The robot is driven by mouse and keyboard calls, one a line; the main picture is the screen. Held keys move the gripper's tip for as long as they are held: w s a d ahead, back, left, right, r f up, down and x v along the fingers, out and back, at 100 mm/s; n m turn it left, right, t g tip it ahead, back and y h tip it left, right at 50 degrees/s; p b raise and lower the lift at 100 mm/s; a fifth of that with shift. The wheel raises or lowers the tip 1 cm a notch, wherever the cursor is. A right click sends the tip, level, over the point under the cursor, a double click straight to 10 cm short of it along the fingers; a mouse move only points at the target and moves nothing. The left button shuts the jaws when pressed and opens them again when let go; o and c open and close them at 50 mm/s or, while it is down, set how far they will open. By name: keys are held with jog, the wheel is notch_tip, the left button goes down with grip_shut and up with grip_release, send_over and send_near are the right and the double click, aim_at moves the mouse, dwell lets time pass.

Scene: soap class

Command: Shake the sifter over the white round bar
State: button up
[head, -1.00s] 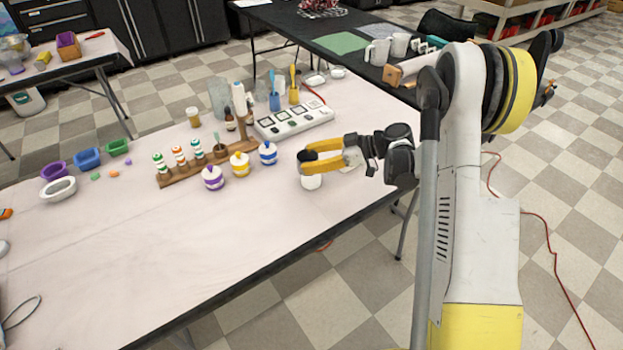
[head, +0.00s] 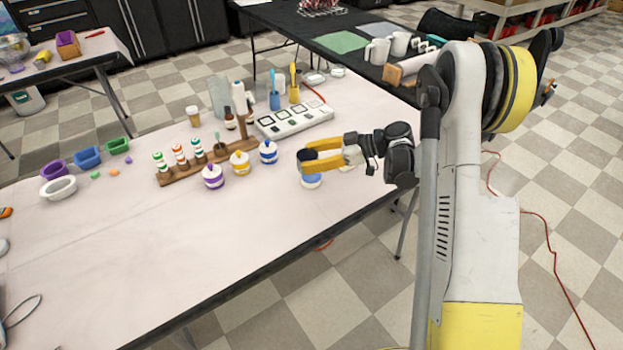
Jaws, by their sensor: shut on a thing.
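My gripper (head: 307,161) reaches in from the right, its yellow fingers shut on a small dark-topped thing, taken to be the sifter (head: 306,154). The fingers hide most of it. Directly below the fingers is a small round thing, taken to be the white round bar (head: 311,182).
Jars with purple (head: 213,178), yellow (head: 240,164) and blue (head: 268,153) bands stand left of my gripper. Behind them are a wooden rack (head: 178,178) and a white tray (head: 300,120). Small moulds (head: 87,159) sit far left.

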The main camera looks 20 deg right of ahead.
jog(key=shift+r, duration=0.1)
jog(key=shift+r+p, duration=1.45)
jog(key=shift+r, duration=1)
